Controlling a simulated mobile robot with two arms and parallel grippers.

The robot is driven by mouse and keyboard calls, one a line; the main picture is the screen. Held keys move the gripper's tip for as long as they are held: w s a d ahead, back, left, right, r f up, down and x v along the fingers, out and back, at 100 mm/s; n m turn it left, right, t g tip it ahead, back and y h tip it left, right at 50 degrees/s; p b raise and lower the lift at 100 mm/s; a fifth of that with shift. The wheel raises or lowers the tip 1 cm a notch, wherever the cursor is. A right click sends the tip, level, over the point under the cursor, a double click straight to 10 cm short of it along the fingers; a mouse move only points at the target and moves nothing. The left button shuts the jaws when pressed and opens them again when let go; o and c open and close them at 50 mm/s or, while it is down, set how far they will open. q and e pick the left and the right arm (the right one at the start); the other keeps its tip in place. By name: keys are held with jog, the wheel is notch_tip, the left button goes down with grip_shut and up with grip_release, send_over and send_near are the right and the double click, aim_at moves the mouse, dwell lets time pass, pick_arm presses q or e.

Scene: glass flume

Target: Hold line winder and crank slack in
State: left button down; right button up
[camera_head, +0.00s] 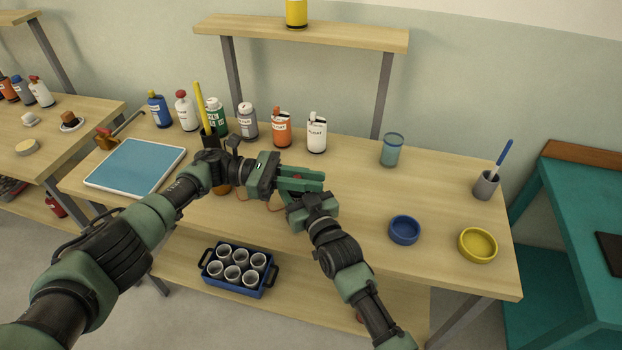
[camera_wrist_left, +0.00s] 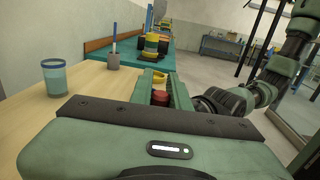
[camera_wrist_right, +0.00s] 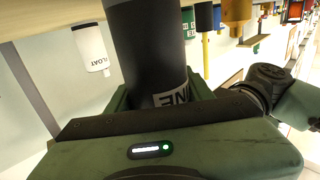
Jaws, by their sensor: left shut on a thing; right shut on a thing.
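My left gripper (camera_head: 300,180) reaches in from the left above the table's middle. In the left wrist view it is shut on a small red piece (camera_wrist_left: 160,97), which looks like a knob; whether it is the crank is hard to tell. My right gripper (camera_head: 288,201) is close below it, fingers pointing up and left. In the right wrist view it is shut on a dark cylinder (camera_wrist_right: 145,45) with a white label ending in "NE", apparently the line winder. The grippers hide most of the winder in the head view. A thin orange line (camera_head: 241,197) hangs near my left wrist.
Several bottles (camera_head: 282,128) stand along the back of the table. A blue-topped tray (camera_head: 136,167) lies left. A glass (camera_head: 391,152), blue dish (camera_head: 404,230), yellow dish (camera_head: 477,245) and grey cup (camera_head: 486,186) stand right. A blue carrier (camera_head: 238,284) is below. The front right tabletop is partly clear.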

pick_arm(q)
jog(key=c, duration=1.3)
grip_release()
jog(key=shift+a, duration=0.1)
jog(key=shift+v, duration=3.7)
